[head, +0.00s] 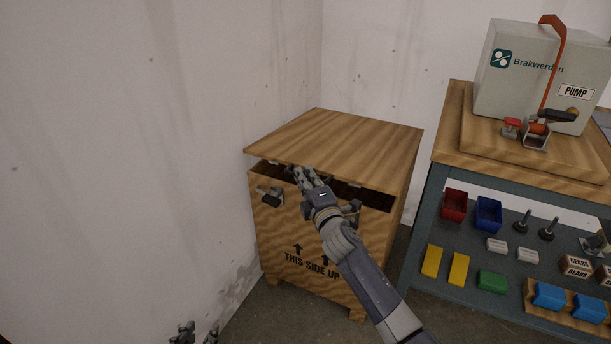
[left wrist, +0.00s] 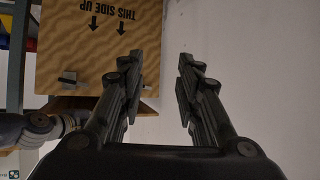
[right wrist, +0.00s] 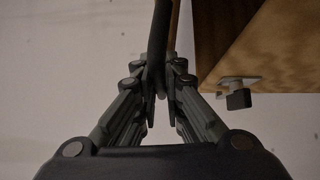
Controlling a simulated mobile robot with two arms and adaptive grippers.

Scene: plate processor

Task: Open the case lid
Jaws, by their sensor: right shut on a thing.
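The wooden case (head: 285,230) stands on the floor by the wall corner, marked "THIS SIDE UP". Its lid (head: 345,142) is tilted up slightly at the front, with a dark gap below its front edge. Two latches, one on the left (head: 270,196) and one on the right (head: 351,209), sit on the case front. My right gripper (head: 308,178) is at the lid's front edge. In the right wrist view its fingers (right wrist: 160,80) are closed around a dark curved handle (right wrist: 158,40). My left gripper (head: 196,334) is low at the left, open and empty in the left wrist view (left wrist: 161,75).
A workbench (head: 422,225) stands right of the case, carrying a grey pump box (head: 530,75). Its lower shelf holds bins, including a red bin (head: 454,204), and several small parts. White walls close in behind and left. Floor is free at the front left.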

